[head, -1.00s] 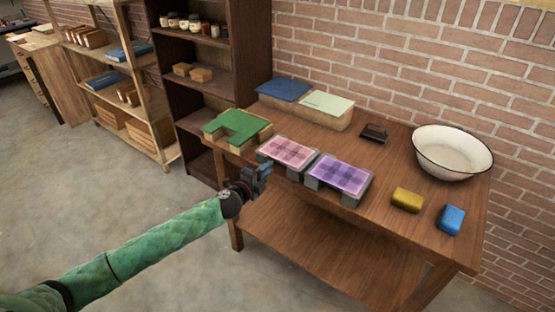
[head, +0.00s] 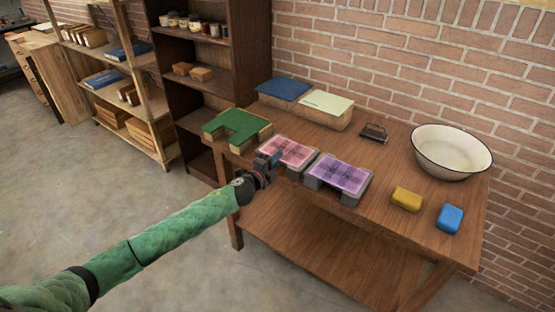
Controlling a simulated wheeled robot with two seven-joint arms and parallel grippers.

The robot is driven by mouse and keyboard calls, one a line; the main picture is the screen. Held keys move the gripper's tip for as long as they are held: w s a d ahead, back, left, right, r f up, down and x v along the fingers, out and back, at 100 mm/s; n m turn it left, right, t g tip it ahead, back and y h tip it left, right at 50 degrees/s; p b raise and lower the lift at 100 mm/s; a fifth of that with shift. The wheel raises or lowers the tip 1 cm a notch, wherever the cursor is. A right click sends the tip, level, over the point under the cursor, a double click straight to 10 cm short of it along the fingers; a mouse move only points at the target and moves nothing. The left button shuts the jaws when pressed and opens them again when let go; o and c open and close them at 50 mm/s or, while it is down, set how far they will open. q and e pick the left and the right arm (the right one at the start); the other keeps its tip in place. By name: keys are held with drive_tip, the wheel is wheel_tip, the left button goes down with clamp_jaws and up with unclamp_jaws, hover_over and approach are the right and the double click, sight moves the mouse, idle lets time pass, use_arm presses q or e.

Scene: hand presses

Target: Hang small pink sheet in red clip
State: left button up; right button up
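A small pink sheet (head: 289,150) with a darker pattern lies flat on a grey block support near the table's front edge. My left gripper (head: 271,158) is at the front left edge of the pink sheet, and its fingers overlap that edge in the picture. Whether the fingers touch the sheet or are closed on it is too small to tell. No red clip shows in this view. My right gripper is not in view.
A purple sheet (head: 340,174) lies on a similar support to the right. A green stand (head: 235,122) is at the left. A white basin (head: 452,150), yellow block (head: 406,199) and blue block (head: 449,218) stand at the right. Blue and pale green sheets lie behind.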

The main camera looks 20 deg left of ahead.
use_arm(q)
clamp_jaws()
wheel_tip(320, 180, up, 3)
drive_tip(key=p, duration=0.3)
drive_tip(key=shift+r, duration=0.1)
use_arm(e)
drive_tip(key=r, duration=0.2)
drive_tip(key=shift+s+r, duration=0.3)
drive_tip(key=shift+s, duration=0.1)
use_arm(q)
drive_tip(key=r+v, duration=0.3)
drive_tip(key=v, duration=1.9)
drive_tip(key=shift+b, duration=0.3)
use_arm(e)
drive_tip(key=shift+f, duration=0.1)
